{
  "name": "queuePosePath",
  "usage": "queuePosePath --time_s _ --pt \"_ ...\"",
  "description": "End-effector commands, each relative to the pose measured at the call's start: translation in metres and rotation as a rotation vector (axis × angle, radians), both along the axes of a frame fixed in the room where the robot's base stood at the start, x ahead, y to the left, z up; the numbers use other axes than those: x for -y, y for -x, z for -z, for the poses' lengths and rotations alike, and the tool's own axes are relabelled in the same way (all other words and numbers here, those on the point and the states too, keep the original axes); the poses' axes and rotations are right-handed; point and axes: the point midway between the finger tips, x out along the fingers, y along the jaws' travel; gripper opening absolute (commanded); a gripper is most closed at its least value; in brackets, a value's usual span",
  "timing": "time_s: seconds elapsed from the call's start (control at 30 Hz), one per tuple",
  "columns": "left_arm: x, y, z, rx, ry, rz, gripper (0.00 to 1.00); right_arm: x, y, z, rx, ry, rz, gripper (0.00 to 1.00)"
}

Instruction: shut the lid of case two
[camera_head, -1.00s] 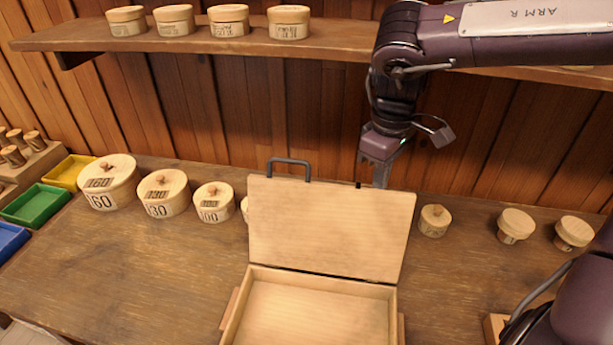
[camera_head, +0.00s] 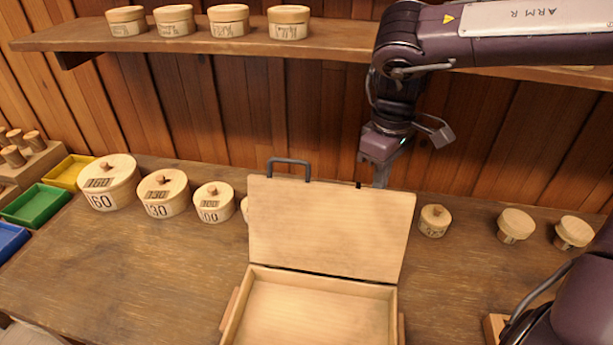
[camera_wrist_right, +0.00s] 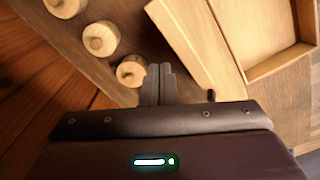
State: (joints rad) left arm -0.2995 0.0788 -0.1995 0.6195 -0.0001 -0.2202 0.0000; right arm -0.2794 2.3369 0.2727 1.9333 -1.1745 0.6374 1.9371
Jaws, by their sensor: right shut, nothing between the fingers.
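The wooden case (camera_head: 312,310) stands open on the workbench, its shallow base empty as far as it shows. Its lid (camera_head: 330,228) stands up at the back, leaning slightly away, with a dark handle (camera_head: 289,162) on its top edge. No number shows on the case. My right gripper (camera_head: 381,184) is behind the lid's top edge, right of the handle; its fingertips are partly hidden by the lid. In the right wrist view the fingers (camera_wrist_right: 158,82) are shut and empty, beside the lid (camera_wrist_right: 195,40), and whether they touch it is unclear. My left gripper is out of view.
Round numbered boxes (camera_head: 109,183) stand left of the case. A small lidded pot (camera_head: 434,220) and two spools (camera_head: 515,225) stand to its right. A shelf (camera_head: 340,45) with several round boxes runs above. Coloured bins (camera_head: 36,205) sit far left.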

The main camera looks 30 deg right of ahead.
Motion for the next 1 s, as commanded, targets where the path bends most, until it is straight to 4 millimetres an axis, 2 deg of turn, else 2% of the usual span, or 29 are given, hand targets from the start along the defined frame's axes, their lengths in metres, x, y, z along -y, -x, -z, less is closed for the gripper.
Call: queuePosePath --time_s 0.27,1.0 --pt "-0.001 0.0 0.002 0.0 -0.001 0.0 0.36 0.0 0.0 0.003 0.0 0.0 0.0 0.0" --pt "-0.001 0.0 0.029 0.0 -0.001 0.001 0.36 0.0 0.0 0.033 0.0 0.0 0.0 0.0"
